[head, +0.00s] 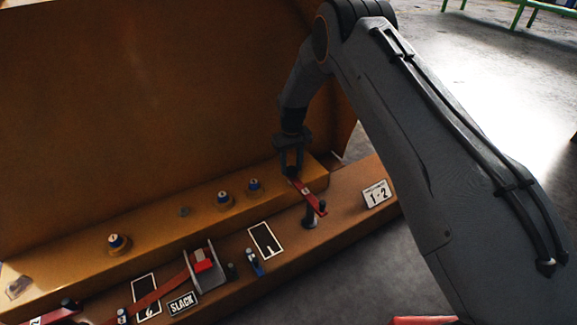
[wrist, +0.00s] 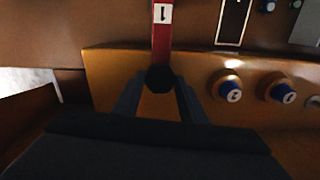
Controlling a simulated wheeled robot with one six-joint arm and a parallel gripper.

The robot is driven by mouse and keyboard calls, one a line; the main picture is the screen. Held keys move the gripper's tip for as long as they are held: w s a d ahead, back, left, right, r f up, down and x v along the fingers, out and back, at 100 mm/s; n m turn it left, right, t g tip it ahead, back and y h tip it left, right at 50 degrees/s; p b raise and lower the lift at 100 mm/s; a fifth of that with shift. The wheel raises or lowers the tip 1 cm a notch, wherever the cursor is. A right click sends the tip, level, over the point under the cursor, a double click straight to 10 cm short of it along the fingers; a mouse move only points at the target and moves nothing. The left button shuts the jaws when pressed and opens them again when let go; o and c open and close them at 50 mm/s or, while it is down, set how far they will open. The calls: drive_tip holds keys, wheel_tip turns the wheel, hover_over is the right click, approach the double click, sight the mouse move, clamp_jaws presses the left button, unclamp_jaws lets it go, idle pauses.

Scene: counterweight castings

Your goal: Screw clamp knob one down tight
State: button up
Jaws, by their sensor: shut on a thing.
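The clamp bar marked 1 (head: 309,194) is red and reaches from the front ledge to the brown step; its labelled end also shows in the wrist view (wrist: 161,30). A black clamp knob (wrist: 160,78) sits at its near end in the wrist view. My gripper (head: 290,170) reaches down over that end in the head view, and its fingers (wrist: 160,98) stand either side of the knob, shut on it. The knob is mostly hidden by the fingers in the head view. I cannot tell how tight it is.
Blue, white-topped knobs (head: 224,199) stand left along the step. The tall brown wall (head: 130,110) rises behind.

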sight(291, 170)
drive_tip(key=shift+s+f, duration=0.2)
drive_tip(key=shift+s, duration=0.1)
drive_tip(key=o, duration=1.1)
drive_tip(key=shift+w+r, duration=0.1)
drive_tip(key=shift+w, duration=0.05)
drive_tip(key=shift+r, duration=0.15)
wheel_tip(291, 170, up, 8)
drive_tip(key=shift+f+p, duration=0.2)
drive_tip(key=shift+p, duration=0.75)
